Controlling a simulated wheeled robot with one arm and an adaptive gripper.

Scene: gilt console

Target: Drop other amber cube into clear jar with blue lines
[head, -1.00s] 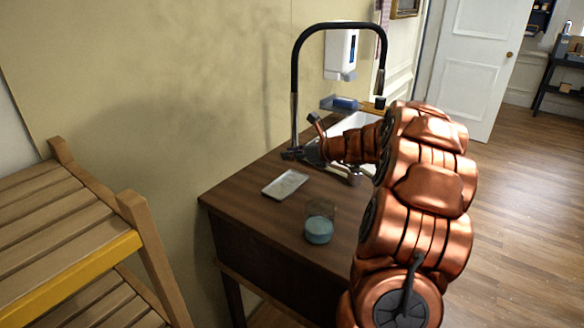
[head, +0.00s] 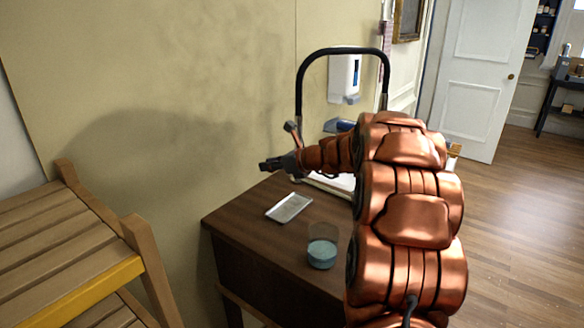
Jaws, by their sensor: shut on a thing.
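A clear jar (head: 322,250) with a blue-teal lower part stands upright on the dark wooden console top (head: 255,222), near its front edge. Blue lines on it are too small to tell. My gripper (head: 266,165) is a small dark shape above the back of the console, pointing left. It is up and to the left of the jar, well apart from it. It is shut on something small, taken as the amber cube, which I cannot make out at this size. No other amber cube shows.
A pale rectangular dish (head: 289,207) lies on the console behind the jar. A white dispenser (head: 345,77) hangs on the wall. A slatted wooden rack (head: 70,245) stands at left.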

